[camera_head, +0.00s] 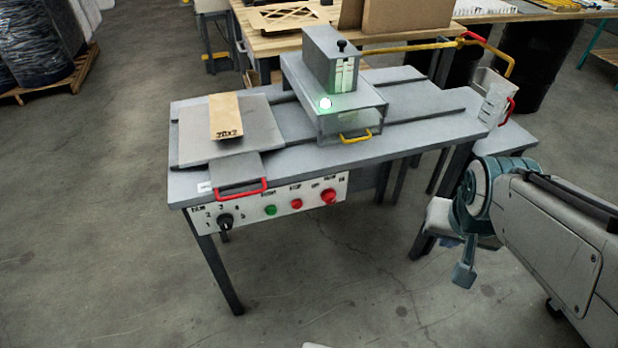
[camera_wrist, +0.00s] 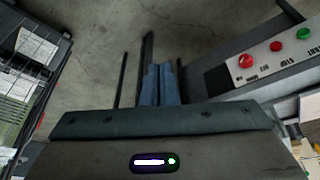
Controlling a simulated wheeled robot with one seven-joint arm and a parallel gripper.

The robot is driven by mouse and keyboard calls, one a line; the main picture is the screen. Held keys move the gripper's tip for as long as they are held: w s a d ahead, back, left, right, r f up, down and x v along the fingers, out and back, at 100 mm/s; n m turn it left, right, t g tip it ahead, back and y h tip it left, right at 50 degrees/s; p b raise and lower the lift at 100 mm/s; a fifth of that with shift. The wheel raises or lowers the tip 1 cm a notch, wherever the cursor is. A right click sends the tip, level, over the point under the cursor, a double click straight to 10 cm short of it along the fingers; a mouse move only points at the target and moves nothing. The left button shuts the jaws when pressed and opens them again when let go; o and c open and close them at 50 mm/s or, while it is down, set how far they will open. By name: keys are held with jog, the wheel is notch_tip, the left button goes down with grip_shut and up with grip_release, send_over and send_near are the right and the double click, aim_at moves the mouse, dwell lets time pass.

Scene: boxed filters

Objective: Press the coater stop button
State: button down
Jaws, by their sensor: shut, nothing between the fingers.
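The coater (camera_head: 330,85) stands on a grey table, with a lit green lamp on its front. Its white control panel (camera_head: 250,213) hangs under the table's front edge. The panel has a black dial (camera_head: 225,220), a green button (camera_head: 270,210), a small red stop button (camera_head: 296,204) and a larger red button (camera_head: 328,196). In the wrist view the panel is upside down, with the stop button (camera_wrist: 276,46) between the larger red button (camera_wrist: 245,61) and the green one (camera_wrist: 303,33). My gripper (camera_head: 464,277) is shut and empty, pointing down right of the panel, apart from it; its fingers (camera_wrist: 161,84) show in the wrist view.
A flat brown piece marked 20x2 (camera_head: 226,116) lies on a grey plate at the table's left. A red handle (camera_head: 241,188) juts out above the panel. A dark rack (camera_wrist: 30,70) is at the left of the wrist view. The floor before the table is clear.

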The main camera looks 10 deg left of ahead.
aim_at(297, 204)
jog(key=w+a+f+m+t+y+b, duration=0.1)
jog(key=w+a+f+t+b, duration=0.1)
jog(key=w+a+f+b, duration=0.35)
jog(key=w+a+f+m+t+y+b, duration=0.1)
jog(key=w+a+f+b, duration=0.1)
jog(key=w+a+f, duration=0.5)
jog(key=s+a+f+m+g+y+b, duration=0.1)
jog(key=a+f+y+b, duration=0.4)
jog(key=a+f, duration=0.8)
jog(key=shift+s+a+f+m+y, duration=0.2)
jog(key=shift+s+a+m+y, duration=0.1)
jog(key=shift+y, duration=0.5)
jog(key=shift+w, duration=0.1)
jog(key=w+a+p, duration=0.1)
jog(key=w+a, duration=0.3)
jog(key=w, duration=0.3)
jog(key=shift+w+a+p, duration=0.2)
jog(key=shift+a+p, duration=0.05)
jog(key=shift+p, duration=0.05)
